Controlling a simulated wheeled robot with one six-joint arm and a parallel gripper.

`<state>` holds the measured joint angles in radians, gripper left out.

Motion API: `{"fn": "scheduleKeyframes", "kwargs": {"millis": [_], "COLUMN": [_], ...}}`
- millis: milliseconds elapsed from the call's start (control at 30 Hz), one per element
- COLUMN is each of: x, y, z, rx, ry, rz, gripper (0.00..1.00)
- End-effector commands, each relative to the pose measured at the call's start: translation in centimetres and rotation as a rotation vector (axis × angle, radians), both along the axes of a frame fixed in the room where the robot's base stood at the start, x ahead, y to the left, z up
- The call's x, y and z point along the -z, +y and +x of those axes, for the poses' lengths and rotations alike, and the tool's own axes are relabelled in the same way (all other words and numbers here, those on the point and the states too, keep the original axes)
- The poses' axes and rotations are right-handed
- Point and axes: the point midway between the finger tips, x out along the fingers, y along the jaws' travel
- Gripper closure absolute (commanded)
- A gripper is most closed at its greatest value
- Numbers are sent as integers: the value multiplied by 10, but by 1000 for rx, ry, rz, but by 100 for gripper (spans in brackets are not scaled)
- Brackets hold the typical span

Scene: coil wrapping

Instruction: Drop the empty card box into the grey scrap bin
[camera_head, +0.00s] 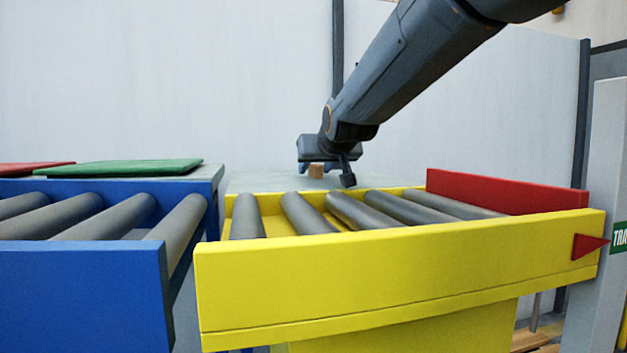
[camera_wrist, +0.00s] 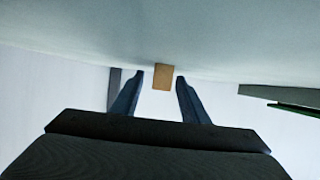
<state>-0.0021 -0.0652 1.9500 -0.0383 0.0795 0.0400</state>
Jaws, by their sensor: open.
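A small brown card box (camera_head: 315,170) stands on a pale grey surface behind the yellow roller conveyor in the head view. My gripper (camera_head: 325,172) is low over that surface, with its fingers open and the box showing between them. In the wrist view the box (camera_wrist: 162,77) appears just beyond and between the two fingertips, with a visible space on each side. Whether the fingers reach past its near face is hard to tell. No grey scrap bin can be made out in either view.
The yellow conveyor (camera_head: 400,275) with grey rollers and a red end board (camera_head: 505,192) lies in front. A blue roller conveyor (camera_head: 80,290) is at left, with a green panel (camera_head: 120,168) and a red panel (camera_head: 35,168) behind it. A pale wall closes the back.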

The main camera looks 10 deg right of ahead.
Motion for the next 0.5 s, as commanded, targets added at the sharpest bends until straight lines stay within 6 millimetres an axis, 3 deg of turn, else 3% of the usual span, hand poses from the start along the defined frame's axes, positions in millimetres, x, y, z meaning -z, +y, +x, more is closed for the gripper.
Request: {"fn": "scheduleKeyframes", "kwargs": {"millis": [300,500], "x": [1,1], "y": [2,1], "z": [4,4], "rx": [-2,-2], "ry": [-1,-1], "rz": [0,0], "gripper": [59,93]}}
